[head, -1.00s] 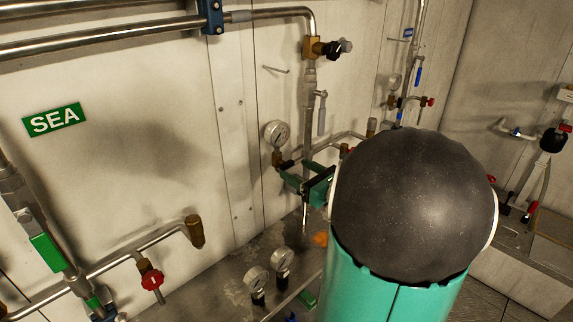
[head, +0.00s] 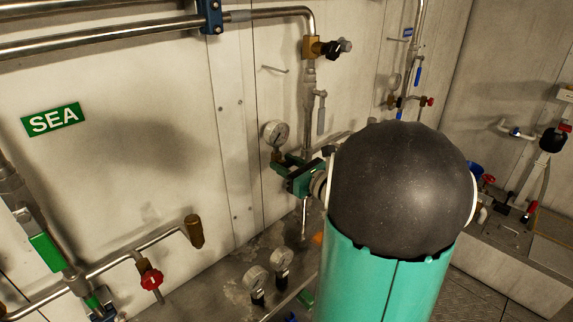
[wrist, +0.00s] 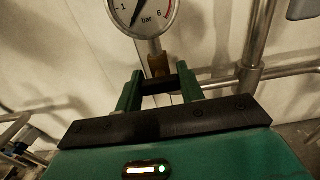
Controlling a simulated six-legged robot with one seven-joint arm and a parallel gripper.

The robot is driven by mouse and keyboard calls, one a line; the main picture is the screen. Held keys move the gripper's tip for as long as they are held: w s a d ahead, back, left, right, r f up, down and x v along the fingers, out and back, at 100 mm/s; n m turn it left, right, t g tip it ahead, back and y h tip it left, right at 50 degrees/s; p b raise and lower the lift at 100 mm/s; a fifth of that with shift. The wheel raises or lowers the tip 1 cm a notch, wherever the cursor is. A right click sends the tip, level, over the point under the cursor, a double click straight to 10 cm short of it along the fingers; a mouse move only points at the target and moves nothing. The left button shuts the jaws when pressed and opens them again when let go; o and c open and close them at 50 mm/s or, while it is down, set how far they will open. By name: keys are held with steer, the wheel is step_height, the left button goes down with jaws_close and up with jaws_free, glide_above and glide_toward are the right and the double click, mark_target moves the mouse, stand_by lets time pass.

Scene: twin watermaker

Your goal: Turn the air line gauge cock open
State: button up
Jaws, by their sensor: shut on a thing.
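The air line gauge (head: 276,133), a round white dial, stands on a brass fitting in front of the wall in the head view. In the wrist view the gauge (wrist: 143,12) is cut off by the top edge, with the brass stem (wrist: 158,65) below it. My gripper (wrist: 160,84) has its two green fingers either side of a dark handle (wrist: 160,83) just under the stem, and is shut on it. In the head view my gripper (head: 282,164) is at the gauge's base. My arm and the fingers partly hide the cock, so its exact angle is unclear.
A vertical pipe (head: 309,118) with a lever valve runs close to the right of the gauge. Two more gauges (head: 256,279) stand low in front. A red-handled valve (head: 151,279) is at lower left. The wall between the SEA sign (head: 53,119) and the gauge is clear.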

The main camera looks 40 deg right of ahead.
steer(key=n, duration=0.4)
stand_by(0.3)
steer(key=o, duration=1)
steer(key=shift+s, duration=0.15)
steer(key=s, duration=1.3)
steer(key=shift+s+d, duration=0.2)
steer(key=shift+s, duration=0.05)
